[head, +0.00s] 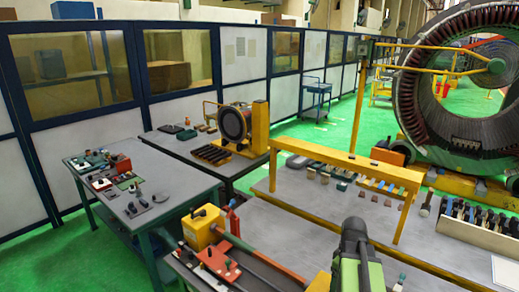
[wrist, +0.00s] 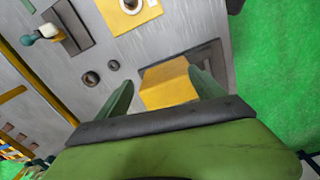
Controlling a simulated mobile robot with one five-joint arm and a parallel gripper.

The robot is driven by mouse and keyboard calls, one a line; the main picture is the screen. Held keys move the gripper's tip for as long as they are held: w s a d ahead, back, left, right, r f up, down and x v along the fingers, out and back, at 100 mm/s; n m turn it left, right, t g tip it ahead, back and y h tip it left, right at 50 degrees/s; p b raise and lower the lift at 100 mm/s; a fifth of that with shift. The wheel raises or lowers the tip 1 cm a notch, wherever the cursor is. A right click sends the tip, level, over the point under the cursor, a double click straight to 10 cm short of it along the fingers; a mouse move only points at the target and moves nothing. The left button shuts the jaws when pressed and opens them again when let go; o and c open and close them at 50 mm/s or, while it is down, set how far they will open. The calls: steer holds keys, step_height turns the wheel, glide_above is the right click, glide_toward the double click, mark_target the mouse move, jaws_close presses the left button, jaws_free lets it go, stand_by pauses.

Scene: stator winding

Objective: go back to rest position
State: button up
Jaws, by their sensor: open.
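My gripper (wrist: 160,77) shows in the wrist view with its two green fingers apart. A yellow block (wrist: 168,88) appears between the fingers, over a dark rectangular patch (wrist: 212,58) of the grey tabletop (wrist: 130,58). I cannot tell whether the fingers touch the block; a gap seems to show beside it. In the head view a green and black part of my arm rises at the bottom, right of centre; my fingers cannot be made out there.
In the wrist view, a yellow plate (wrist: 118,18) with a round fitting lies beyond the fingers. Green floor (wrist: 280,90) is at right. In the head view, a yellow frame (head: 345,163) spans the workbench, a large stator ring (head: 410,85) stands behind, and a grey table (head: 150,185) holds tools at left.

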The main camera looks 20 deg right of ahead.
steer(key=w+a+m, duration=0.3)
steer(key=a, duration=1.2)
steer(key=w+a+m, duration=0.2)
steer(key=w+a, duration=0.2)
steer(key=a, duration=1.1)
step_height(320, 180, down, 15)
steer(key=s+d+b, duration=0.1)
steer(key=s+b, duration=0.1)
steer(key=b, duration=1.2)
steer(key=shift+s+r+b, duration=0.2)
steer(key=shift+s+b, duration=0.1)
steer(key=shift+s, duration=0.1)
steer(key=shift+d, duration=0.1)
